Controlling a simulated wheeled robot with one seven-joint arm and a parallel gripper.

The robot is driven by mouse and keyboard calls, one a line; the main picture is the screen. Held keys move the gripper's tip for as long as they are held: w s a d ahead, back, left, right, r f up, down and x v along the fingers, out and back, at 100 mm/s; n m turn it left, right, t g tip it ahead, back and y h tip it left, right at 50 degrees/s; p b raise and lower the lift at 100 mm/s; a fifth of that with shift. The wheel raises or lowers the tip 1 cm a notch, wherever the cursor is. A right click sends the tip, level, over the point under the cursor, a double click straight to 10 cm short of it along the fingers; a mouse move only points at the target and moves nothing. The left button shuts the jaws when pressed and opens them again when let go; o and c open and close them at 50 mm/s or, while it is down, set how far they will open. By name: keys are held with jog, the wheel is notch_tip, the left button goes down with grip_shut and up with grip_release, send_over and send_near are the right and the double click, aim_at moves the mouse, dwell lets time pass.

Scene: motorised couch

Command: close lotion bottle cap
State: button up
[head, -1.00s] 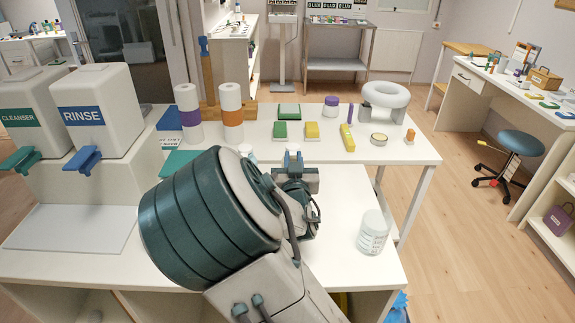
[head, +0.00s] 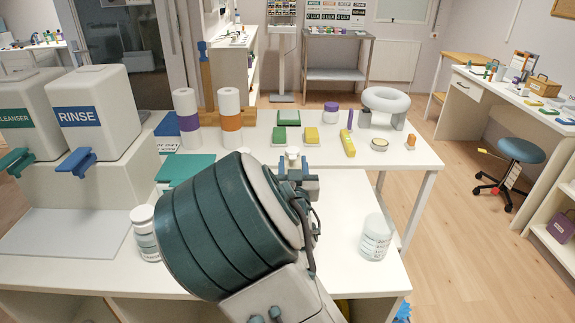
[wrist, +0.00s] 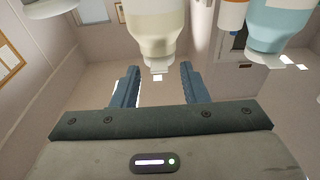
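My gripper (head: 294,170) is over the white table, partly hidden behind my own arm in the head view. In the wrist view it (wrist: 158,88) is open, with its two blue fingers apart. A cream bottle (wrist: 157,28) shows neck-down in this view, its small pale top at the gap between the fingers; I cannot tell whether they touch. In the head view a small white top (head: 292,153) shows at my gripper, while the body below is hidden. I see no label that marks the lotion bottle, and the cap's state is unclear.
A pale blue bottle (wrist: 272,25) is right of the cream one in the wrist view. Two dispensers, including RINSE (head: 95,110), are at left. The tabletop around the jar is clear.

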aim_at(293, 152)
jog(key=shift+r, duration=0.1)
notch_tip(293, 152, up, 4)
jog(key=shift+f+p, duration=0.1)
jog(key=shift+p, duration=0.25)
jog(key=s+d+r+p, duration=0.1)
jog(key=s+d+r, duration=0.2)
jog(key=d+r, duration=0.4)
jog(key=d, duration=0.4)
jog(key=shift+s, duration=0.35)
jog(key=s+d+f+g+p, duration=0.1)
jog(key=s+f+g+p, duration=0.2)
jog(key=s+g, duration=0.5)
jog(key=s+d+f+g+p, duration=0.1)
jog(key=s+f+g+p, duration=0.2)
jog(key=s+g, duration=0.6)
jog(key=s, duration=0.9)
jog(key=shift+s+d+f, duration=0.25)
jog(key=shift+s+f, duration=0.1)
jog(key=shift+f, duration=0.05)
